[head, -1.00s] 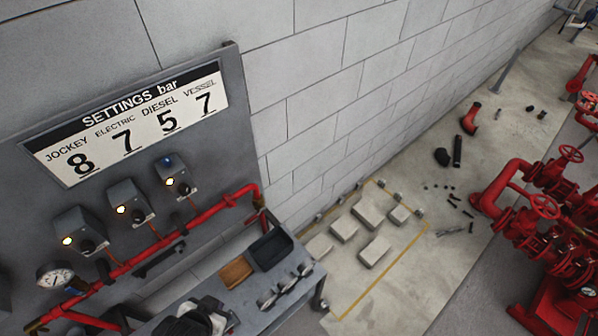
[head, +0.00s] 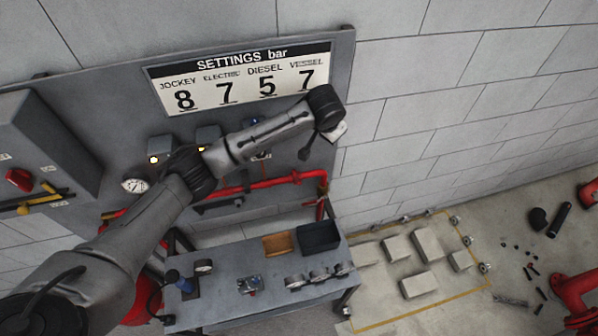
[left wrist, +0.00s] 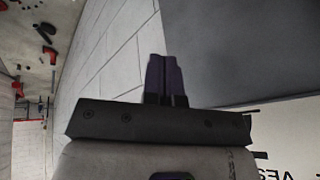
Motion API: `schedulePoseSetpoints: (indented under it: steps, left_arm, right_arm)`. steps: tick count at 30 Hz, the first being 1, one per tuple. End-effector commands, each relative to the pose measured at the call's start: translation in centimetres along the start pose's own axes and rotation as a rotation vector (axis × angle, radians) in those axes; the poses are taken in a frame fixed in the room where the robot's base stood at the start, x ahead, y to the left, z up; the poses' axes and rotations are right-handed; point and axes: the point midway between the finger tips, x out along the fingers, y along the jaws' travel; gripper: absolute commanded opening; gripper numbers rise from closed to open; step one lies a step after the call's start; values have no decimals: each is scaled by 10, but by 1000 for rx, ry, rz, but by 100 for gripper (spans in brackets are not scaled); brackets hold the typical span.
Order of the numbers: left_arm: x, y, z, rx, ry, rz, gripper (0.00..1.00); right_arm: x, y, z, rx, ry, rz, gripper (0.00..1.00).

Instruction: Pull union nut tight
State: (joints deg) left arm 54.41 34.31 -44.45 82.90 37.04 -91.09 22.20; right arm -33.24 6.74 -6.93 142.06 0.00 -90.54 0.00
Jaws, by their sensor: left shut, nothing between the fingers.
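My left gripper (left wrist: 165,58) is shut and empty in the left wrist view, its two dark fingers side by side against the edge of the grey panel. In the head view my left arm reaches across the panel, with its wrist beside the panel's right edge; the fingers are not clear there. The red pipe (head: 292,178) runs along the lower panel, below the wrist, and turns down at its right end. I cannot pick out the union nut for certain; my arm hides part of the pipe. My right gripper is not in view.
The grey panel bears a settings sign (head: 240,80) and a gauge (head: 134,185). A workbench (head: 262,308) below holds an orange tray (head: 278,244), a black tray (head: 319,238) and several gauges. Grey blocks (head: 427,244) lie on the floor at right. The block wall is bare.

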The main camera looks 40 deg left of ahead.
Motion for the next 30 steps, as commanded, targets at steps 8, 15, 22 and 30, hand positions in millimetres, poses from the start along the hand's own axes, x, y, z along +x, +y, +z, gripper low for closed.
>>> schedulePoseSetpoints:
  steps: [8,15,22,30]
  left_arm:
    - [60,-75,44,-684,-380,16,0]
    - [70,-77,58,-981,-479,6,0]
    - [83,-72,65,-1034,-495,1,0]
    - [130,-61,85,-1030,-490,2,0]
  right_arm:
    - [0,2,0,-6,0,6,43]
    - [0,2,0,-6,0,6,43]
    - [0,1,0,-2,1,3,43]
    - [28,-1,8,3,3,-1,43]
